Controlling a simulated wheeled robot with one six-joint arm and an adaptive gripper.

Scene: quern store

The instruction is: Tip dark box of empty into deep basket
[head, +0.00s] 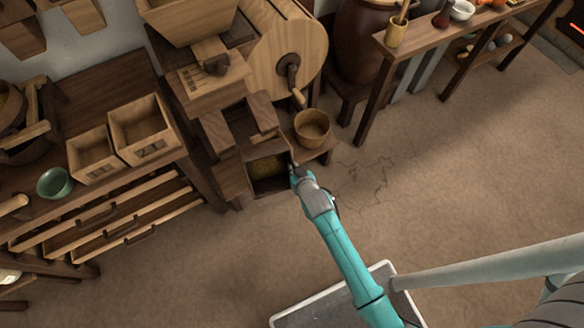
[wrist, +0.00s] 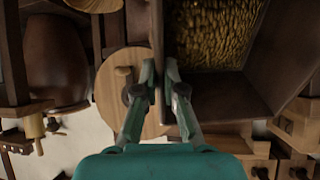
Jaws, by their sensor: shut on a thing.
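The dark box (head: 268,186) is an open dark-brown wooden box below the chute of a wooden mill. Yellow-brown grain shows inside it. In the wrist view the box (wrist: 225,100) fills the upper right, with a layer of grain in it. My gripper (head: 294,170) is at the box's right side in the head view. In the wrist view my gripper (wrist: 160,68) is shut on the box's wall, one finger on each side. I cannot tell whether the box rests on something. A round wooden tub (head: 312,128), perhaps the deep basket, stands right of the box.
The wooden mill (head: 285,50) with a crank wheel stands behind the box. A workbench (head: 90,65) at left holds two light boxes (head: 141,128) and a green bowl (head: 54,182). A table (head: 470,38) stands at upper right. The floor right of my arm is clear.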

